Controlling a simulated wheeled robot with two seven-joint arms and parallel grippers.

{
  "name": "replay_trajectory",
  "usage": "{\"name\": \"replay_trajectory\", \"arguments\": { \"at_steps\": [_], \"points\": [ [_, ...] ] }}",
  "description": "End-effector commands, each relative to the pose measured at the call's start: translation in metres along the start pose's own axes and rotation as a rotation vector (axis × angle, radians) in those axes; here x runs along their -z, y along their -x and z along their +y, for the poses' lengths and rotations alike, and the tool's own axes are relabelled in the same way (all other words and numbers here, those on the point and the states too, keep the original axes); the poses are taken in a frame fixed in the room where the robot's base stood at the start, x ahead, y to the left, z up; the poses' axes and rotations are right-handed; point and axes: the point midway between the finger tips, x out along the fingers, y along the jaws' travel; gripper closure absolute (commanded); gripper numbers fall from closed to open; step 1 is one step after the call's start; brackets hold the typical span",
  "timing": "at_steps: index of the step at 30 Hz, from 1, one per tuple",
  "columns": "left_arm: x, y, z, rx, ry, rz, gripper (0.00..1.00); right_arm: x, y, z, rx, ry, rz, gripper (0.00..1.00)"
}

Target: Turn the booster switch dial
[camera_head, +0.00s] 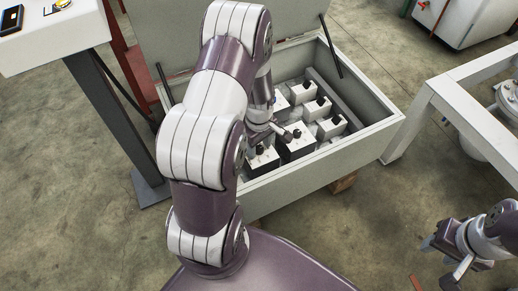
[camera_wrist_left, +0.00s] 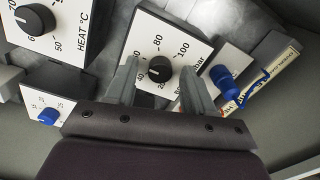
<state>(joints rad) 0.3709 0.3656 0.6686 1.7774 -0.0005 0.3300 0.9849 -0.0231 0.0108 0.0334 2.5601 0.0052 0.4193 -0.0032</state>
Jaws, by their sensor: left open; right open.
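An open grey metal box (camera_head: 352,143) holds several small white dial boxes with dark knobs. In the left wrist view, a black knob (camera_wrist_left: 160,69) sits on a white plate (camera_wrist_left: 144,41) with a scale around it and "bar" lettering. My left gripper (camera_wrist_left: 159,76) is open, with one finger on each side of this knob; I cannot tell whether they touch it. In the head view my left gripper (camera_head: 279,132) is inside the box, partly hidden by its arm. I cannot read a booster label on any dial. My right gripper (camera_head: 446,264) is open and empty at the lower right.
In the left wrist view, a black HEAT dial (camera_wrist_left: 34,19) and blue knobs (camera_wrist_left: 48,116) (camera_wrist_left: 222,76) flank the bar dial closely. The box walls and raised lid (camera_head: 232,32) surround the dials. A white frame (camera_head: 455,108) stands right of the box, a white table (camera_head: 52,40) left.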

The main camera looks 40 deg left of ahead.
Motion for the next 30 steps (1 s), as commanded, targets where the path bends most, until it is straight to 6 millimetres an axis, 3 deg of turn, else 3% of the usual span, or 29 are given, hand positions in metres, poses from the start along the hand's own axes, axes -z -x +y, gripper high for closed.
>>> {"name": "replay_trajectory", "arguments": {
  "at_steps": [8,12,13,22,30],
  "points": [
    [0.000,-0.001,0.000,0.000,0.000,0.000,0.50,0.000,0.000,0.000,0.000,0.000,0.000,0.57],
    [0.000,-0.001,0.000,0.000,-0.001,0.000,0.96,0.000,0.000,0.000,0.000,0.000,0.000,0.57],
    [0.000,-0.001,0.000,0.000,0.000,0.000,1.00,0.000,0.000,0.000,0.000,0.000,0.000,0.57],
    [0.000,0.001,0.000,0.000,-0.027,0.000,1.00,0.001,0.006,0.000,0.000,0.000,0.000,0.57],
    [0.000,0.005,0.000,0.001,-0.175,-0.001,1.00,0.004,0.032,0.000,0.000,0.000,0.000,0.57]
  ]
}}
